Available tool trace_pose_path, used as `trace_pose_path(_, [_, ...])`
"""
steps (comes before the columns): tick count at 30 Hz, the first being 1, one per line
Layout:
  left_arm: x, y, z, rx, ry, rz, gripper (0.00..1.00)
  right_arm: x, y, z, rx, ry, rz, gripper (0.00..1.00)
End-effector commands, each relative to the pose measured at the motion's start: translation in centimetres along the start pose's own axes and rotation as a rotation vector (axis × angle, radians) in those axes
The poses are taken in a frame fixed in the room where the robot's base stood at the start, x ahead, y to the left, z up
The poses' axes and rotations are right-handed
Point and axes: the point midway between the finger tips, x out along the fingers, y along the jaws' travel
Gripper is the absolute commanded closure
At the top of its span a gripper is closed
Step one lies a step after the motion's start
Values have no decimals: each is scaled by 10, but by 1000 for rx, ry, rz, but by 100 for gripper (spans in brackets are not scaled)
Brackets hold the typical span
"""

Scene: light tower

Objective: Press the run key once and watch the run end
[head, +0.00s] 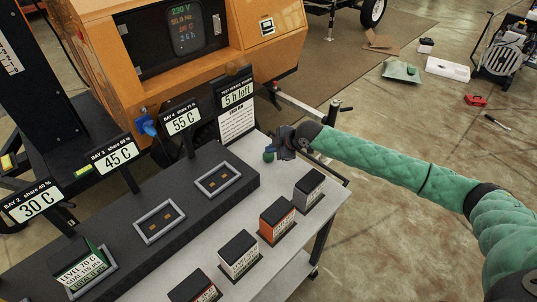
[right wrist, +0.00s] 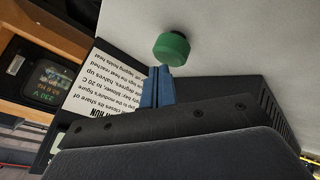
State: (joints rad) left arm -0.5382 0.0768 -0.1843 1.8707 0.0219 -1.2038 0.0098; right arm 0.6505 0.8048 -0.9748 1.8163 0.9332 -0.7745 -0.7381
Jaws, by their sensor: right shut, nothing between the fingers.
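The run key is a green round knob (head: 268,156) at the table's far right corner, by the sign. It also shows in the right wrist view (right wrist: 172,48). My right gripper (head: 283,144) is right beside it, with blue fingers (right wrist: 158,86) shut and empty, tips just short of the knob in the picture; I cannot tell if they touch. The sign (head: 237,103) reads "5 h left", with smaller text below. The tower's screen (head: 186,28) shows 230 V and several other lines. My left gripper is not in view.
A black rail holds bay displays reading 30 C (head: 38,204), 45 C (head: 117,154) and 55 C (head: 183,120). Several dark-topped blocks, one orange (head: 277,220), stand on the table (head: 200,248).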

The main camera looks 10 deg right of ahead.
Motion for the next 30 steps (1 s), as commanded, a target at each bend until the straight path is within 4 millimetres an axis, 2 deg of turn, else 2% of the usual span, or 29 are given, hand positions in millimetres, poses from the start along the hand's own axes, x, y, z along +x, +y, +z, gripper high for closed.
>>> trace_pose_path(15, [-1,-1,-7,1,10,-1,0,4,-3,3,0,0,0,100])
trace_pose_path(30, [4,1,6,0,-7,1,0,7,-5,5,0,-1,-1,100])
